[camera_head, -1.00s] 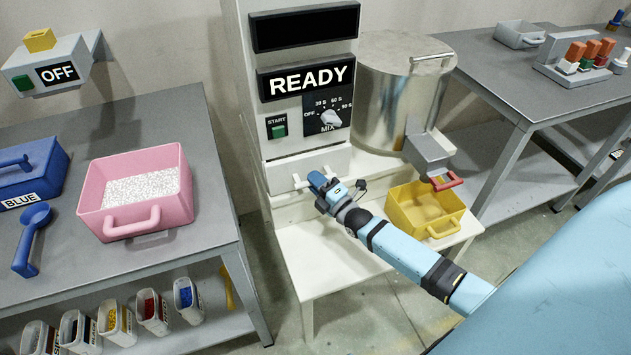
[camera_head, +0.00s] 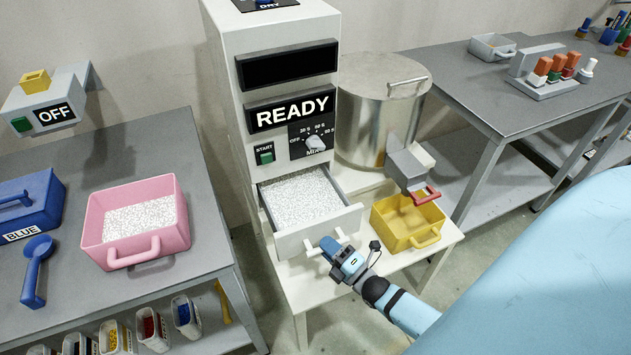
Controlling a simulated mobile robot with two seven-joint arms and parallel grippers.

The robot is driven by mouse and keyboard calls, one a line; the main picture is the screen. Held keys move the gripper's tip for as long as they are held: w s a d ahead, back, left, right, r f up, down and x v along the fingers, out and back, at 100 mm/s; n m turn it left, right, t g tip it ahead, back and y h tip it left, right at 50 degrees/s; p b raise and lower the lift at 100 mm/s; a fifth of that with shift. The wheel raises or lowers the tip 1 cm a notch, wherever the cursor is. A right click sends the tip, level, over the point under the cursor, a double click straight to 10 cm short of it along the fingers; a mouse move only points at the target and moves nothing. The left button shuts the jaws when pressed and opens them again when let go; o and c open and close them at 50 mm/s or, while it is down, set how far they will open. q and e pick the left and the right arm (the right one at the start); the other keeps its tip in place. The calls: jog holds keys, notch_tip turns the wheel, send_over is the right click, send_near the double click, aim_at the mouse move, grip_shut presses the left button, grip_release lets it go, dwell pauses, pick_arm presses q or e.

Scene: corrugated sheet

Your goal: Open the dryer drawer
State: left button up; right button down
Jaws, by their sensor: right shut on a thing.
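The dryer drawer (camera_head: 285,243) is pulled out from the tall white machine (camera_head: 228,100) and is full of white granules (camera_head: 302,199). Its light front panel faces me, with a small handle on it. My right gripper (camera_head: 330,245) is at that handle and shut on it; the fingers hide much of the handle. The right arm comes in from the lower right. The machine's display reads READY, above a green START button and a MIX dial. My left gripper is not in view.
A yellow bin (camera_head: 408,224) stands right of the drawer on the white stand, under the metal drum's (camera_head: 374,110) spout and red handle. A pink bin of granules (camera_head: 135,222) and a blue box (camera_head: 28,203) stand on the left table. Another grey table (camera_head: 480,105) stands at the right.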

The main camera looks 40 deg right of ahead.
jog(key=s+a+p, duration=0.1)
jog(key=s, duration=0.5)
jog(key=shift+s+a, duration=0.3)
jog(key=c, duration=1.1)
grip_release()
jog(key=shift+o, duration=0.2)
jog(key=v, duration=1.3)
jog(key=shift+s, duration=0.4)
